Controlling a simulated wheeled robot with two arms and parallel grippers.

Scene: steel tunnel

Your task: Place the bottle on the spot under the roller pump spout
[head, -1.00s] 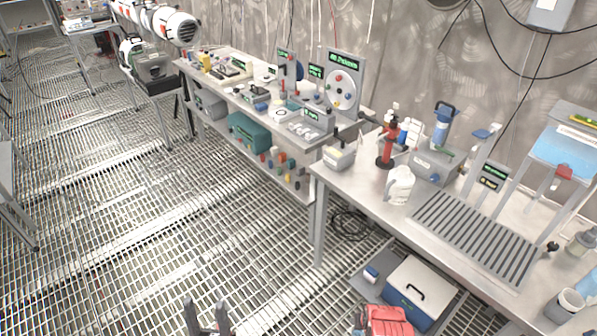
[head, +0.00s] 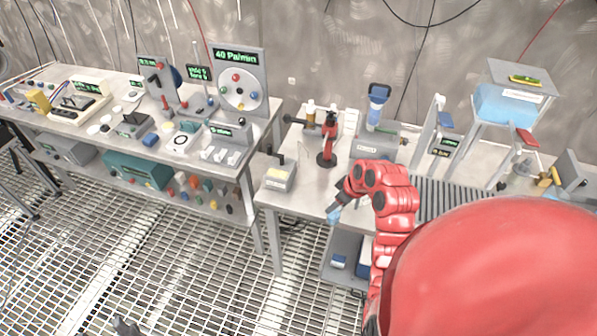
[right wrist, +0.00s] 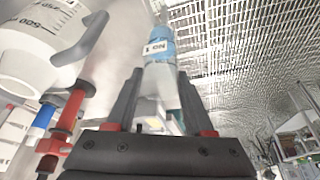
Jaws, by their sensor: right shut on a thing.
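My right gripper (head: 341,203) is shut on the bottle (right wrist: 160,48). In the right wrist view the bottle lies between the fingers (right wrist: 160,80), with a light blue band and a small label. In the head view only its light blue end (head: 333,218) shows, beyond the front edge of the right bench. A tall panel with a round disc and coloured knobs (head: 238,88), perhaps the roller pump, stands on the left bench. A white pad with a dark ring (head: 187,140) lies in front of it. My left gripper (head: 125,326) barely shows at the bottom edge.
A grey box (head: 280,176) and a red stand (head: 327,145) are on the right bench near the right gripper. A white jug (right wrist: 45,45) is close in the right wrist view. A switch box (head: 230,132) stands on the left bench, right of the ringed pad.

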